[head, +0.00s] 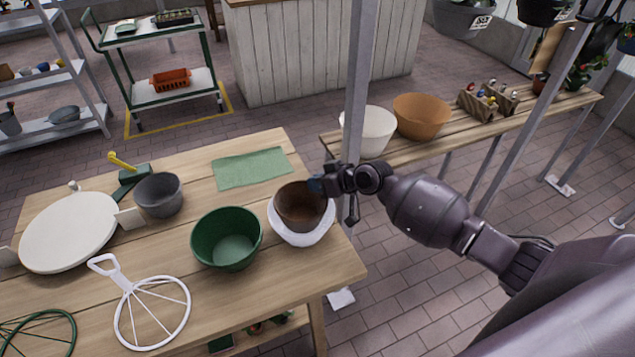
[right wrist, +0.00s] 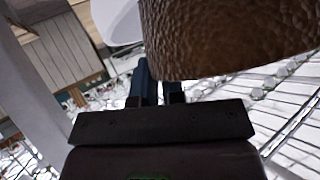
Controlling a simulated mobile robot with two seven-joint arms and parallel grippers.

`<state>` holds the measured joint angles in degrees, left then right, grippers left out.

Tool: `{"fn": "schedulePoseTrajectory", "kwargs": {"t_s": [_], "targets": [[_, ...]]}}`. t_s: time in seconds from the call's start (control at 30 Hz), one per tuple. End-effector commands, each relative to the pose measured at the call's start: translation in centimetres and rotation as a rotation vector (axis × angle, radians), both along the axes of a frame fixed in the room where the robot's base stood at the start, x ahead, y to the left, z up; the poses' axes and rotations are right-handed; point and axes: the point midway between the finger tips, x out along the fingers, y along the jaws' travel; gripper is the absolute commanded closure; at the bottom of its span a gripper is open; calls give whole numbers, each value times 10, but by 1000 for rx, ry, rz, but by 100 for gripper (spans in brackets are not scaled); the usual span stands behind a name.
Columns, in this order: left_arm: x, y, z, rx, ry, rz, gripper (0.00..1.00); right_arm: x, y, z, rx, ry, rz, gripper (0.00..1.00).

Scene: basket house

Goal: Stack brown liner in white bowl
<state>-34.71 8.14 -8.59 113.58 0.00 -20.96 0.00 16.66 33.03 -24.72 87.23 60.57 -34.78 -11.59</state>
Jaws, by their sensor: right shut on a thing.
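The brown liner (head: 301,205) sits inside or just over the white bowl (head: 302,238) near the right edge of the wooden table. The bowl's white rim shows around the liner's lower part. My right gripper (head: 318,186) is shut on the liner's right rim. In the right wrist view the hammered brown wall of the liner (right wrist: 225,35) fills the top, by the blue fingertips (right wrist: 160,85). A white rounded surface shows at its upper left. Whether the liner rests on the bowl's bottom is hidden. My left gripper is not in view.
A green bowl (head: 227,238), a grey bowl (head: 159,194), a white round lid (head: 68,232) and a white wire frame (head: 151,312) stand left of the white bowl. A green cloth (head: 252,169) lies behind. A metal post (head: 358,90) rises close behind my right gripper.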

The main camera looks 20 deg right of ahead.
Motion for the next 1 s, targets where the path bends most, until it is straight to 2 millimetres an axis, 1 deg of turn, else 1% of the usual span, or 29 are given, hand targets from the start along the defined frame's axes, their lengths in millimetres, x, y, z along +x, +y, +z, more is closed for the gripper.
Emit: {"fn": "schedulePoseTrajectory", "kwargs": {"t_s": [0.2, 0.7, 0.8, 0.83, 0.9, 1.0], "targets": [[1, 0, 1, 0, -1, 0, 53, 0, 0, 0, 0, 0, 0, 100], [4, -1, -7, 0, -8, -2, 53, 0, 0, -12, 0, 0, 0, 100], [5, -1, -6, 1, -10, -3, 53, 0, 0, -12, 0, 0, 0, 100], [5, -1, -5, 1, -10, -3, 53, 0, 0, -12, -1, 0, -1, 88], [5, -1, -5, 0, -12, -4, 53, 0, 0, -11, -1, 0, -1, 77], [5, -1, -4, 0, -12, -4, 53, 0, 0, -11, -1, 0, -1, 64]]}}
